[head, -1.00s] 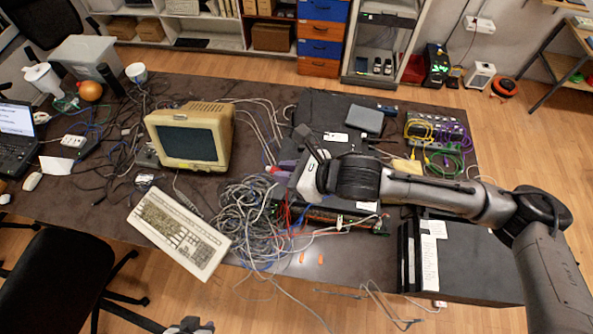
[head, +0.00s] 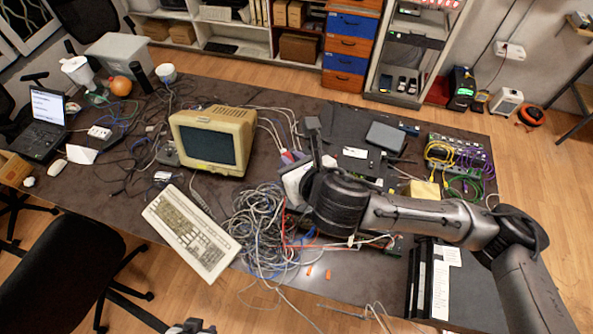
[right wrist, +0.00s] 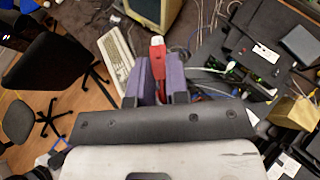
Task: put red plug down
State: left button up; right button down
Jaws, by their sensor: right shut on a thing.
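The red plug (right wrist: 157,54), with a white end, is held between the purple fingers of my right gripper (right wrist: 159,76). In the head view, the right gripper (head: 291,158) is above the table just right of the old monitor, with the red of the plug barely showing at its tip. The plug appears above the table, but its exact height is unclear. My left gripper (head: 190,326) is only partly visible at the bottom edge of the head view, and its jaws cannot be made out.
A tangle of grey cables (head: 258,225) lies in front of the gripper. The beige monitor (head: 212,141) and keyboard (head: 190,232) are to its left. Black equipment and a grey box (head: 386,138) are to its right. Bare table (head: 340,262) shows at the front.

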jog(key=r+m+h, duration=0.1)
jog(key=h, duration=0.1)
jog(key=r+m+t+h, duration=0.1)
jog(key=r+m, duration=0.1)
jog(key=w+a+r+m+h, duration=0.1)
jog(key=m+h, duration=0.1)
jog(key=shift+r+h, duration=0.3)
jog(key=shift+r, duration=0.05)
jog(key=r+n+y, duration=0.1)
jog(key=r+y, duration=0.1)
jog(key=w+r+n+y, duration=0.1)
jog(key=r+n, duration=0.1)
jog(key=shift+a+r+y, duration=0.2)
jog(key=shift+y, duration=0.2)
jog(key=w+d+f+m+h, duration=0.1)
jog(key=d+f+h, duration=0.1)
jog(key=d, duration=0.8)
jog(key=w+d+f+m+h, duration=0.1)
jog(key=w+d+f+m, duration=0.1)
jog(key=d, duration=0.8)
jog(key=shift+d+f+h, duration=0.2)
jog(key=shift+d+h, duration=0.05)
jog(key=shift+h, duration=0.15)
